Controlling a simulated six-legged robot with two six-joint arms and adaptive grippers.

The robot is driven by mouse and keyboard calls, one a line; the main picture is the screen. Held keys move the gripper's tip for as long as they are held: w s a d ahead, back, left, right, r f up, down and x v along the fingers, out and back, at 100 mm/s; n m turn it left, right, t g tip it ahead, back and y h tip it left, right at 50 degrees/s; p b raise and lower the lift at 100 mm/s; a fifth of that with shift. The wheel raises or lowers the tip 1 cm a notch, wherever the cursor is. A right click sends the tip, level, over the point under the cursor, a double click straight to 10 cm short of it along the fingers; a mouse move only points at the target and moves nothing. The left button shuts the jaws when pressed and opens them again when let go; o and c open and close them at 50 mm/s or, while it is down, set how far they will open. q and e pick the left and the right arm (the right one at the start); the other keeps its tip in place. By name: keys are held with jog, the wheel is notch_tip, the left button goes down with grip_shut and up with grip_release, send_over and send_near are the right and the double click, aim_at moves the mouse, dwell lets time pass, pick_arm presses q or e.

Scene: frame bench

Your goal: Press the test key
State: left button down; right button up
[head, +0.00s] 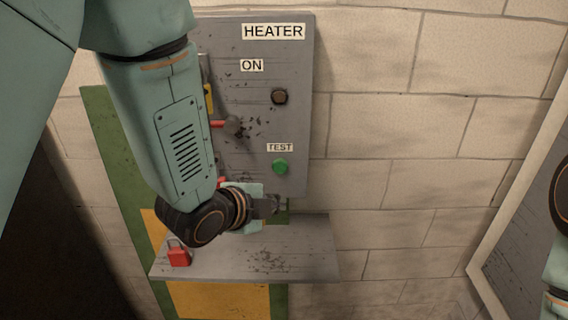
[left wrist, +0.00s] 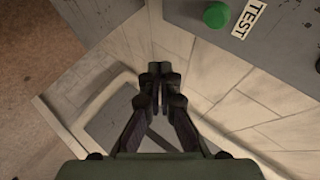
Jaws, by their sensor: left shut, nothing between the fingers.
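The test key is a round green button (head: 280,167) on the grey heater panel (head: 300,100), just under the TEST label (head: 279,147). In the left wrist view the green button (left wrist: 215,15) shows at the top, beside its label (left wrist: 250,18). My left gripper (head: 278,204) is below the button in the head view, near the panel's lower edge and above the shelf. Its fingers are shut and empty in the left wrist view (left wrist: 160,72), apart from the button. My right arm shows only partly at the right edge; its gripper is out of view.
A grey shelf (head: 300,262) juts out below the panel, with a red padlock (head: 179,254) at its left.

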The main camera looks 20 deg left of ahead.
aim_at(280, 166)
pick_arm(q)
jog(key=w+a+m, duration=0.2)
jog(key=w, duration=0.6)
jog(key=shift+w+r+m, duration=0.25)
jog(key=shift+m, duration=0.05)
dwell(0.6)
jog(key=shift+w+a+f, duration=0.1)
jog(key=shift+w+a, duration=0.05)
dwell(0.5)
dwell(0.8)
jog(key=shift+w, duration=0.4)
